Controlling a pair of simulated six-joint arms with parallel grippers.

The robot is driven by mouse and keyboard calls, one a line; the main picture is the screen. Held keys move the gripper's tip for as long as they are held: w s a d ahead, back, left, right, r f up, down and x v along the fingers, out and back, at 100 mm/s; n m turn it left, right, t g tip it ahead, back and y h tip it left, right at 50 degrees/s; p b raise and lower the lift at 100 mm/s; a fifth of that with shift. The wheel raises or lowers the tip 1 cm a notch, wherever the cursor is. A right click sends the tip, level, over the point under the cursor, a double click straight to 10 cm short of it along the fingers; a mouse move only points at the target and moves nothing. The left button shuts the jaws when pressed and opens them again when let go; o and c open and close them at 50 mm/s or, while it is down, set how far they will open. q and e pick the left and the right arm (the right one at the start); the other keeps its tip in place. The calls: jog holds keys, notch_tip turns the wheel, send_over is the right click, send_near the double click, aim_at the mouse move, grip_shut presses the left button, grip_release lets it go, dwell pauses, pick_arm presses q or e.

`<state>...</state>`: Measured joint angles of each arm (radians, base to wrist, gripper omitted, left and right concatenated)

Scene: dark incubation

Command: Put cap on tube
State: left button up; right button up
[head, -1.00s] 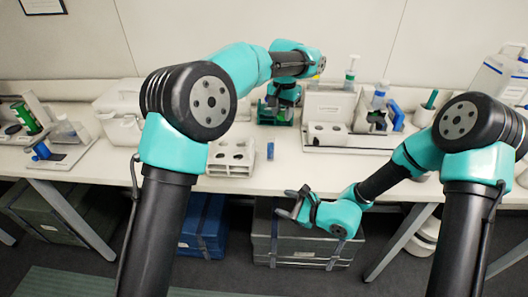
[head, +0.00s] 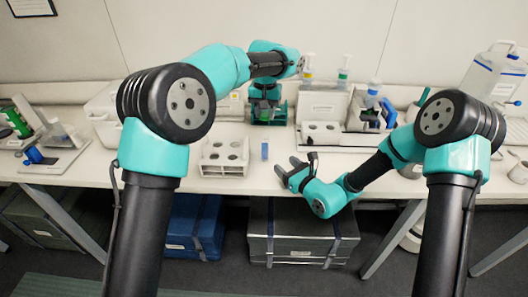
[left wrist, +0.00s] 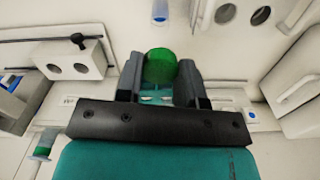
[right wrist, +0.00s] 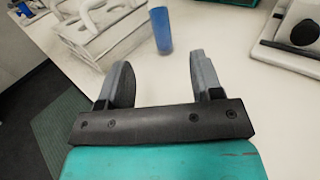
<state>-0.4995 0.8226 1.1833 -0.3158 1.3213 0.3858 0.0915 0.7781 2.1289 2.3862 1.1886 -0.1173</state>
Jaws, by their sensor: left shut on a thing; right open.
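A small blue tube (head: 265,151) is on the table just right of the white rack. It also shows in the right wrist view (right wrist: 160,28) beyond the fingers, and in the left wrist view (left wrist: 160,11) at the top edge. My left gripper (head: 267,117) is shut on a green cap (left wrist: 160,67), held between its fingertips behind the tube in the head view. My right gripper (head: 286,166) is open and empty, just in front and to the right of the tube, not touching it.
A white rack (head: 224,168) with round holes stands left of the tube. A white holder with two holes (head: 322,134) and a box holding bottles stand to the right. The table front near the tube is clear.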

aim_at(267, 149)
jog(key=x, duration=1.2)
dwell(0.3)
grip_shut()
dwell(0.5)
